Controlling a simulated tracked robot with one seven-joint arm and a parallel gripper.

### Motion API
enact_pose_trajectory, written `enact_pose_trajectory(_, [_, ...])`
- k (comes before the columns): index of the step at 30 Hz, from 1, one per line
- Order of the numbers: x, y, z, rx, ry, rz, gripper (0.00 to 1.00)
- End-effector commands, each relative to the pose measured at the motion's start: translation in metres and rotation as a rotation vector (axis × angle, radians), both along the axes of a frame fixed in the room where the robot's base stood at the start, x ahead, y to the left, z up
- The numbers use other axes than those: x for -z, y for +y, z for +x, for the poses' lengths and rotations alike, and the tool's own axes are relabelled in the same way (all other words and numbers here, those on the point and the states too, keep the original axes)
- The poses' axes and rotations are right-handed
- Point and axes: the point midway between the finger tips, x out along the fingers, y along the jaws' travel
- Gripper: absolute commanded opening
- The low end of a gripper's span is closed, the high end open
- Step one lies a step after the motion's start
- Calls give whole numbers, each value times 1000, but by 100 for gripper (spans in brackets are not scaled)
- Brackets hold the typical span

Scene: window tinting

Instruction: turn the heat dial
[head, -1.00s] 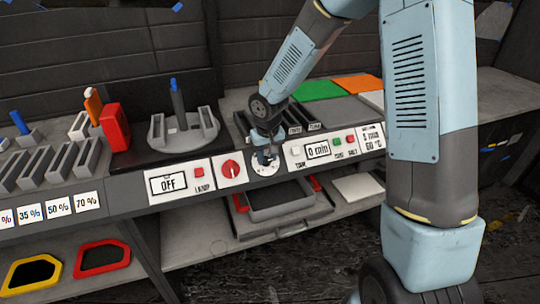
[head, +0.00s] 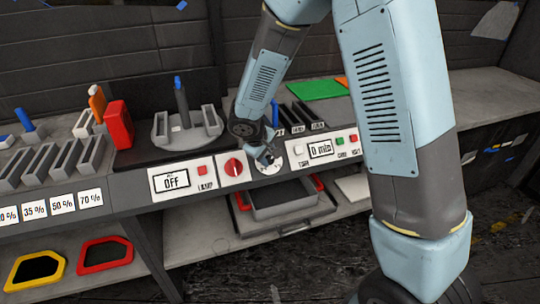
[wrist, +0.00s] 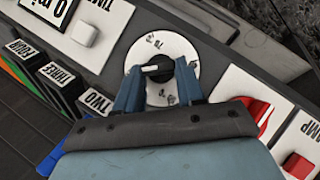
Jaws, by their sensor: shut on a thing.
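The heat dial is a round white disc with small markings and a black knob in its middle, set in the front panel. In the head view the dial (head: 272,168) sits between a red round dial (head: 234,168) and the timer display (head: 320,149). My gripper (head: 266,158) reaches down to it from above and partly covers it. In the wrist view the fingers of my gripper (wrist: 158,74) are closed on the black knob (wrist: 152,70). The white disc (wrist: 178,50) shows around them, and the fingers hide part of its markings.
The lamp panel (head: 183,180) reads OFF and has a red button. Slots labelled like TWO and THREE lie behind the dial. A grey tray (head: 283,206) sits on the shelf below. A round holder (head: 160,131) with a blue-tipped tool stands at the left.

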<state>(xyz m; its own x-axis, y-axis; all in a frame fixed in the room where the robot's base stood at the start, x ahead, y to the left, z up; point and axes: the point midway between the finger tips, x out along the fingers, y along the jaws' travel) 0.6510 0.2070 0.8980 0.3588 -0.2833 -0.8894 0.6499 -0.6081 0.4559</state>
Motion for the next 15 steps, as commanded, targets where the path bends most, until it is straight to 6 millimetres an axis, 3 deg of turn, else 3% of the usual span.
enact_pose_trajectory(15, [2,-5,-1,-54,-13,-66,8])
